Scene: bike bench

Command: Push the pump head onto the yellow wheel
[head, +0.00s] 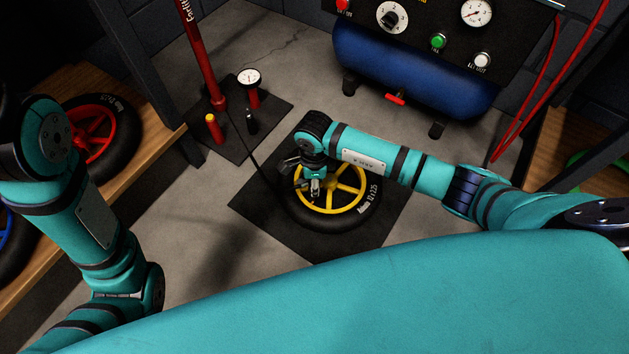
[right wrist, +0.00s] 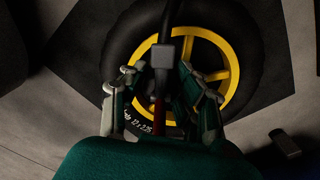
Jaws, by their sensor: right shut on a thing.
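The yellow wheel (head: 355,206) lies flat on a dark mat (head: 307,248), its spokes and black tyre facing up. It fills the upper middle of the right wrist view (right wrist: 225,77). My right gripper (head: 315,188) is over the left part of the wheel. In the right wrist view, my right gripper (right wrist: 162,85) is shut on the pump head (right wrist: 165,53), a small grey block on a dark hose with a red part below it. The fingers hide part of it. I cannot tell whether the pump head touches the wheel. My left arm is at the left; its gripper is not visible.
The red floor pump (head: 200,55) stands on another dark mat with a gauge (head: 249,78) and small bottles; its hose (head: 256,150) runs to my right gripper. A blue compressor (head: 415,72) stands behind. A wooden shelf (head: 150,160) at left holds a red wheel (head: 92,132).

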